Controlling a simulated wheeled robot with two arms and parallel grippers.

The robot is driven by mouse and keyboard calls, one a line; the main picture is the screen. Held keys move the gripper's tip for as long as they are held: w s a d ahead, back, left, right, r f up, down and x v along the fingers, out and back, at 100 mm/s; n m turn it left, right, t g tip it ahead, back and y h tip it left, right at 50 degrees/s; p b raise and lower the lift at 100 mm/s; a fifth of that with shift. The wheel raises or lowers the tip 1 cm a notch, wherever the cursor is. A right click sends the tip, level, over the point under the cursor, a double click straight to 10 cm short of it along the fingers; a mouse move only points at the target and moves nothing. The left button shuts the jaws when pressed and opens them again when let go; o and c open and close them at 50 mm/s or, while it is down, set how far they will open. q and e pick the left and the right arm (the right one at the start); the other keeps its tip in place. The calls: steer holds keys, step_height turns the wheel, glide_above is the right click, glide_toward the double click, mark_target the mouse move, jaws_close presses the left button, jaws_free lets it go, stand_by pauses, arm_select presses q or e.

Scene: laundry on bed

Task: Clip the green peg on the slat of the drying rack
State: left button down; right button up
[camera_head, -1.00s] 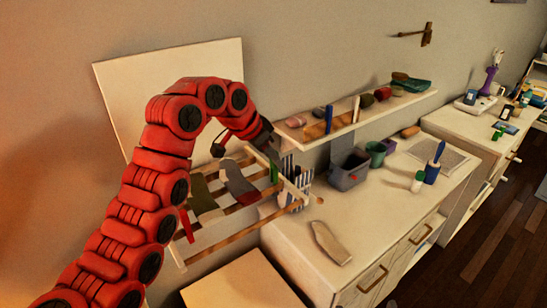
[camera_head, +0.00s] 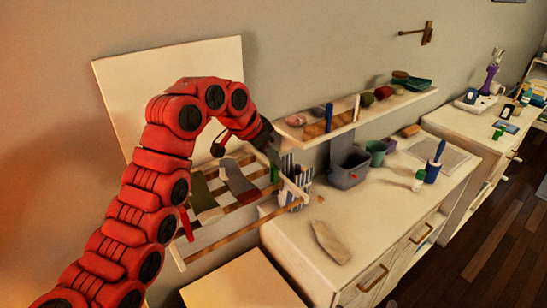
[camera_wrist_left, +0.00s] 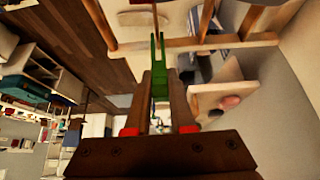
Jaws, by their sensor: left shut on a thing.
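The green peg (camera_head: 275,172) is upright, jaws downward, at the right part of the wooden drying rack (camera_head: 228,239). My left gripper (camera_head: 270,148) is shut on its upper end from above. In the left wrist view, the green peg (camera_wrist_left: 159,72) sits between the two dark fingers (camera_wrist_left: 159,92) and points away from them. Its two prongs overlap a wooden slat (camera_wrist_left: 205,43) in the picture. I cannot tell whether the prongs are around the slat or only in front of it. My right gripper is not in view.
A dark green cloth (camera_head: 203,196) and a grey-red cloth (camera_head: 240,183) hang on the rack, with a red peg (camera_head: 186,224) at its left. A shelf (camera_head: 345,121) and grey bin (camera_head: 350,172) lie further right.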

mark_target(279, 181)
arm_select(q)
steer(key=shift+f+b, duration=2.35)
steer(key=shift+f, duration=0.3)
steer(key=c, duration=0.7)
jaws_free()
steer(key=p+v, duration=0.4)
steer(key=v, duration=1.3)
steer(key=shift+s+r, duration=0.15)
steer(key=shift+r, duration=0.05)
